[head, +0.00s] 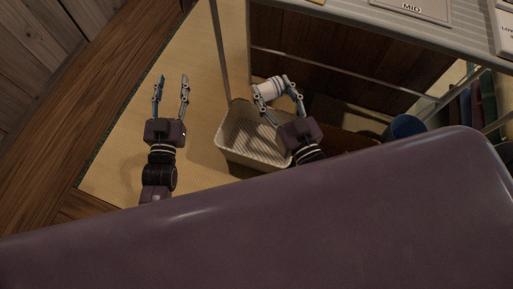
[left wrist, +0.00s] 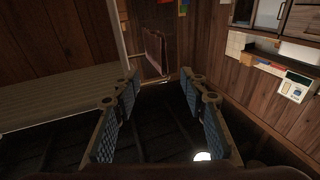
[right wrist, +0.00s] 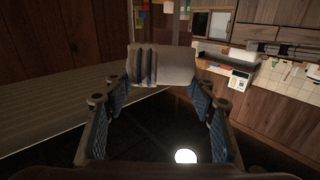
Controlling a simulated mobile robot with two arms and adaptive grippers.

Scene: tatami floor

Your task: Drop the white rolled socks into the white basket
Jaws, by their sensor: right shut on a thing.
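The white rolled socks (head: 267,90) are held between the fingertips of my right gripper (head: 272,85), which is shut on them. In the right wrist view the socks (right wrist: 173,65) look like a pale roll with dark stripes at one end. The white basket (head: 226,146) stands on the floor mat. In the head view the socks appear at its far rim, and my right gripper and wrist cover its right part. I cannot tell the height of the socks above the rim. My left gripper (head: 171,82) is open and empty, left of the basket.
A grey shelf top (head: 350,14) with labelled trays lies above and behind the basket, with a thin upright post (head: 219,45) beside it. A blue round container (head: 406,126) stands to the right. Tatami (head: 115,165) is clear around my left gripper.

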